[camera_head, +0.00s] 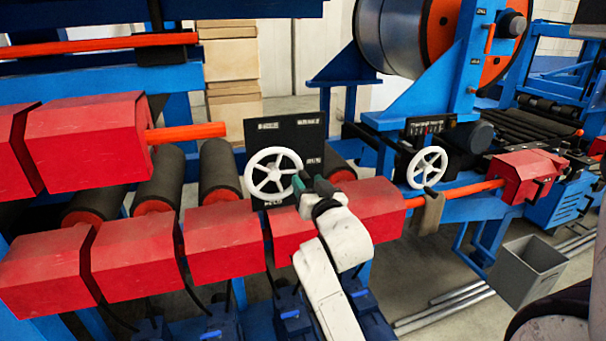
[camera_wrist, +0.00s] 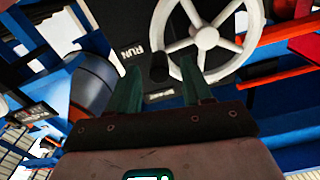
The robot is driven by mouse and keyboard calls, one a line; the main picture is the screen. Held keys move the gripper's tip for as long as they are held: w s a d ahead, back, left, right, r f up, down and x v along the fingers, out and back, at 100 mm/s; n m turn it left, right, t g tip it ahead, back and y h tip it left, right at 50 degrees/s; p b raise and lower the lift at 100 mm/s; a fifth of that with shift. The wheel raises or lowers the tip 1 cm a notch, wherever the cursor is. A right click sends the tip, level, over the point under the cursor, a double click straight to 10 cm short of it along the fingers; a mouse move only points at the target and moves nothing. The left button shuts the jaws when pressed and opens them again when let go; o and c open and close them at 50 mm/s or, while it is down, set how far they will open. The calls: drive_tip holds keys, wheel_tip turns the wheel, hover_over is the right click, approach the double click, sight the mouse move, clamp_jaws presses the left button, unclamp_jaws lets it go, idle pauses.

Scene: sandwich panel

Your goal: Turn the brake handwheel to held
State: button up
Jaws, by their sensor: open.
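A white spoked handwheel (camera_head: 273,173) is mounted on a black panel (camera_head: 308,131) with small white labels. In the wrist view the handwheel (camera_wrist: 206,37) shows large at the top, right of centre. A dark handle knob (camera_wrist: 158,68) sits at its rim. My gripper (camera_head: 309,184) is at the wheel's lower right side in the head view. In the wrist view my gripper (camera_wrist: 160,76) is open, its two dark green fingers on either side of the knob. I cannot tell whether they touch it. A label reading RUN (camera_wrist: 128,48) is on the panel left of the knob.
A second white handwheel (camera_head: 427,167) stands farther right on a blue frame. Red housings (camera_head: 224,243) run in a row below and left of the panel. Dark rollers (camera_head: 218,168) lie behind them. A grey bin (camera_head: 528,271) stands on the floor at right.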

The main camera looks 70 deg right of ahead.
sight(304, 175)
drive_tip(key=shift+x, duration=2.25)
drive_tip(key=shift+s, duration=0.1)
clamp_jaws()
drive_tip(key=shift+d, duration=0.1)
